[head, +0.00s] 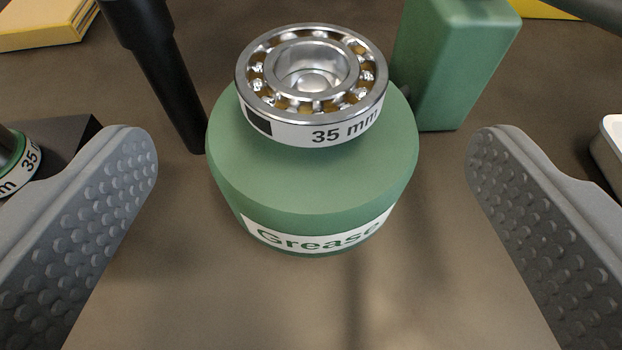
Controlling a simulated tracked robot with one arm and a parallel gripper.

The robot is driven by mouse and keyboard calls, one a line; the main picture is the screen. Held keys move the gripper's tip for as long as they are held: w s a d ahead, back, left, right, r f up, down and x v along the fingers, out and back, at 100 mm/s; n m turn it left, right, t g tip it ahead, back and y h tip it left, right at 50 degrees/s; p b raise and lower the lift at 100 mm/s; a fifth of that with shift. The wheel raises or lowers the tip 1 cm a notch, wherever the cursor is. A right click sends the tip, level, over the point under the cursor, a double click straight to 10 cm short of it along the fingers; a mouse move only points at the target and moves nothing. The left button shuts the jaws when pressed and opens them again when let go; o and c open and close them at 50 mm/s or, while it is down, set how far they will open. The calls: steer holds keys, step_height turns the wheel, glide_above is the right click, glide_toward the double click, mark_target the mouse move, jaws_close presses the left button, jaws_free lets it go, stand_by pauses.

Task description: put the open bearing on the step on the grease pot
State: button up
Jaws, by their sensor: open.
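An open ball bearing (338,131) with a white "35 mm" label rests flat on top of the green grease pot (310,185). Its balls and brass-coloured cage show from above. The bearing sits toward the far side of the pot's top. The pot stands upright, with its "Grease" label facing me. My gripper (312,150) is open and empty, its grey dimpled fingers wide apart to the left and right of the pot, touching neither pot nor bearing.
A black post (165,75) stands close behind the pot on the left. A green block (455,65) stands behind right. Another "35 mm" labelled part (18,170) is at the left edge beside a dark block (65,140). A yellow item (45,25) lies far left. Floor in front is clear.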

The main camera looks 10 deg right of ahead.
steer(key=shift+v, duration=2.15)
steer(key=shift+r, duration=0.15)
steer(key=w+d+r+n+t+y, duration=0.1)
steer(key=w+d+r+y, duration=0.15)
steer(key=r, duration=1.05)
steer(key=w+d+r+t+y, duration=0.1)
steer(key=r+y, duration=0.2)
steer(key=r, duration=1)
steer(key=s+d+r+h, duration=0.4)
steer(key=s+d+r, duration=1)
steer(key=d+r, duration=0.3)
step_height(320, 180, up, 2)
steer(key=shift+r+g, duration=0.1)
steer(key=shift+g, duration=0.2)
